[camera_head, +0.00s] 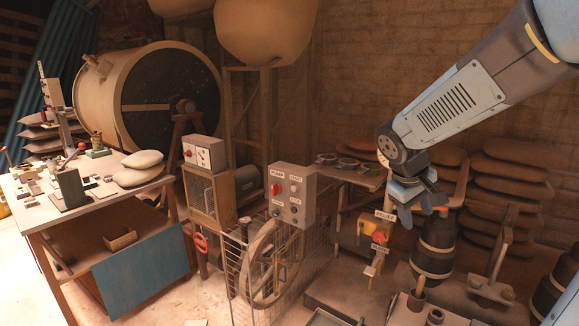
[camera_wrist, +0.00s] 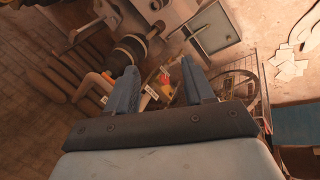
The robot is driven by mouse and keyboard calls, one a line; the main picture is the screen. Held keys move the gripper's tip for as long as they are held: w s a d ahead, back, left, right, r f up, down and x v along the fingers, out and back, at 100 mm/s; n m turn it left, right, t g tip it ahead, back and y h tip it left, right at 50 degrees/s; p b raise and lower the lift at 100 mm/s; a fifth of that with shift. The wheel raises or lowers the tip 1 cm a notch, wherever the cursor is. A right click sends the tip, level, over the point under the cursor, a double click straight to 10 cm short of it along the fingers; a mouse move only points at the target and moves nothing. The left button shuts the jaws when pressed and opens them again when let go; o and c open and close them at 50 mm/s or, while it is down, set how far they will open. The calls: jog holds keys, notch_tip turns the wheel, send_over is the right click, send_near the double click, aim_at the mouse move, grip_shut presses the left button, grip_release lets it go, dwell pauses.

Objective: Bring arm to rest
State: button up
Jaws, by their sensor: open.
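My arm comes in from the upper right in the head view and slopes down to the left. My gripper (camera_head: 418,200) hangs at its end, pointing down, in front of the stacked sacks and above the black banded vessel. In the wrist view the two fingers of my gripper (camera_wrist: 161,88) stand apart with nothing held between them. A yellow and red valve unit (camera_head: 373,234) sits just left of and below the gripper in the head view. It also shows beyond and between the fingers in the wrist view (camera_wrist: 167,95).
A grey control box (camera_head: 292,194) with a red knob stands left of the gripper, above a mesh guard (camera_head: 262,275) around a wheel. Stacked sacks (camera_head: 500,190) line the back wall. A cluttered workbench (camera_head: 100,225) and a large drum (camera_head: 150,95) are at left.

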jog(key=s+a+r+m+t+y, duration=0.1)
jog(key=s+a+r+m+y, duration=0.1)
jog(key=s, duration=0.5)
jog(key=s+a+r+m+t+y, duration=0.1)
jog(key=s+a+r+m+y, duration=0.1)
jog(key=s, duration=0.6)
notch_tip(320, 180, up, 2)
jog(key=shift+a+r+t, duration=0.25)
jog(key=shift+a+t, duration=0.15)
jog(key=shift+a, duration=0.1)
jog(key=shift+c, duration=1)
jog(key=shift+d, duration=0.15)
